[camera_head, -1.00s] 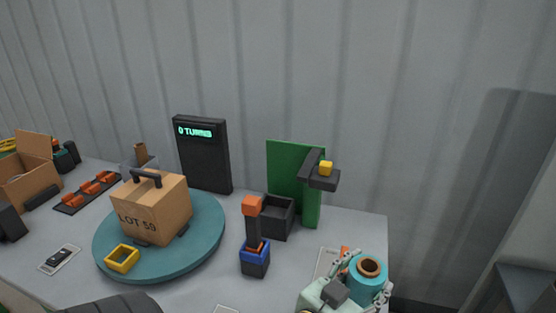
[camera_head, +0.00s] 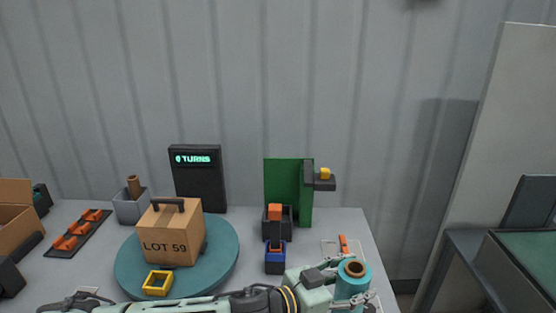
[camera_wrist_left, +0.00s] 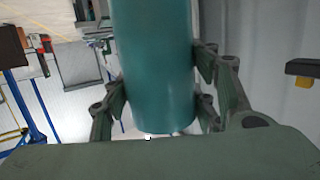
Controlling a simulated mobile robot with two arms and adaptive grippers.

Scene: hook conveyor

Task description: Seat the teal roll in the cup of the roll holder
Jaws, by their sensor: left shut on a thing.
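The teal roll (camera_head: 352,285), with a brown core, is upright at the table's front right in the head view. My left gripper (camera_head: 355,301) is shut around its sides. The roll fills the middle of the left wrist view (camera_wrist_left: 155,70), between the fingers (camera_wrist_left: 160,100). A green upright panel (camera_head: 282,180) stands behind and left of the roll, with a dark bracket and yellow block on its right and a dark open box (camera_head: 286,222) at its foot. I cannot tell for sure which part is the roll holder's cup. The roll is apart from them. My right gripper is out of view.
A teal turntable (camera_head: 222,262) bears a LOT 59 carton (camera_head: 172,238) and a yellow square ring (camera_head: 157,283). A grey bin (camera_head: 130,212) stands at the back left. The table's right edge is near the roll.

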